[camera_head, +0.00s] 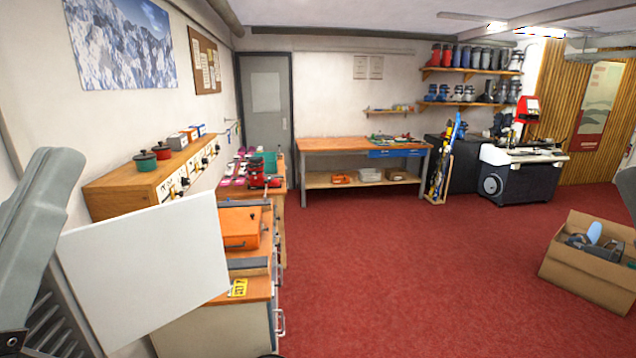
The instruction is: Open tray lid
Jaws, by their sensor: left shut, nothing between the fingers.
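An orange case-like tray (238,226) lies on the workbench at left of centre. Its top looks closed, and a dark handle shows on its near side. My left arm's grey parts fill the lower left foreground, with my left gripper (52,318) partly cut off by the frame edge. It is shut and empty, well to the left of the orange tray and apart from it. A large white panel (145,270) beside it covers part of the bench; I cannot tell what it belongs to. My right gripper is not clearly visible.
A wooden cabinet (150,185) with two lidded pots stands along the left wall. A yellow tag (238,288) lies on the bench's near part. A second workbench (350,147) stands at the back. A cardboard box (585,275) sits at right. The red floor between is clear.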

